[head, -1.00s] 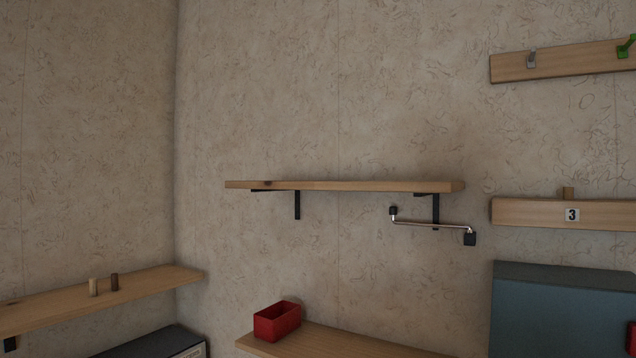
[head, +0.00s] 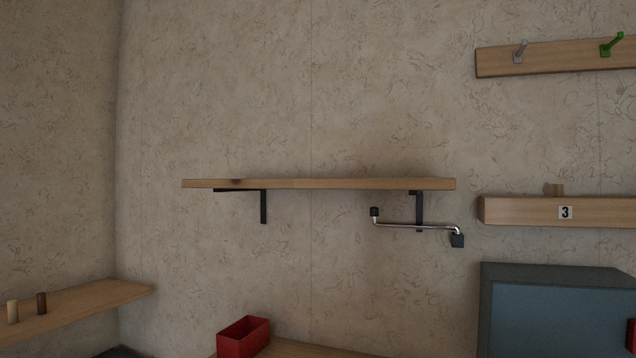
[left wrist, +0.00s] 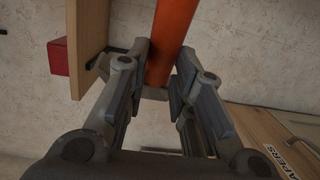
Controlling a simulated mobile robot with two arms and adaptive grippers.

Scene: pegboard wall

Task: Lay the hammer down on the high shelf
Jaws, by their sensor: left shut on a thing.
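The high shelf (head: 320,184) is a long wooden board on black brackets, in the middle of the head view. Its top is seen nearly edge-on and nothing shows standing on it. In the left wrist view my left gripper (left wrist: 160,85) is shut on an orange bar, which looks like the handle of the hammer (left wrist: 172,38). The handle runs up out of that picture, and the hammer's head is not visible. Neither gripper shows in the head view, so the hammer's place relative to the shelf cannot be told there. My right gripper is not in view.
A red bin (head: 243,337) sits on a lower shelf. Hook boards and a blue-grey panel (head: 560,315) are at the right. Wall above the shelf is clear.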

